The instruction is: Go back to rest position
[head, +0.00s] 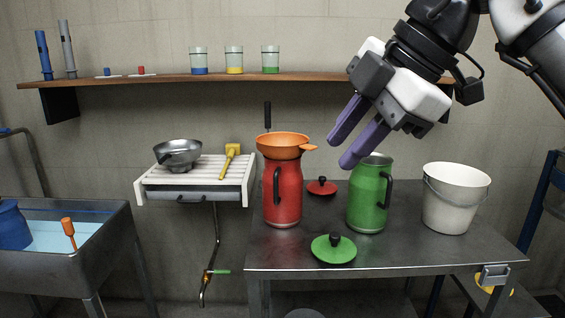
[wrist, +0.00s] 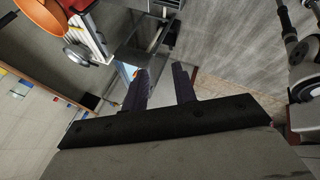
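My gripper (head: 354,135) is raised above the metal table, its two purple fingers spread apart with nothing between them. In the head view it hangs just above and left of the open green can (head: 369,200). In the wrist view the fingers (wrist: 160,88) are also apart and empty. The green lid (head: 333,249) lies at the table's front, and the red lid (head: 322,187) lies between the cans.
A white bucket (head: 455,200) stands right of the green can. A wooden shelf (head: 200,79) with several jars runs along the wall above. A white slatted rack (head: 205,170) with a metal bowl (head: 178,153) and a sink (head: 75,262) lie to the left.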

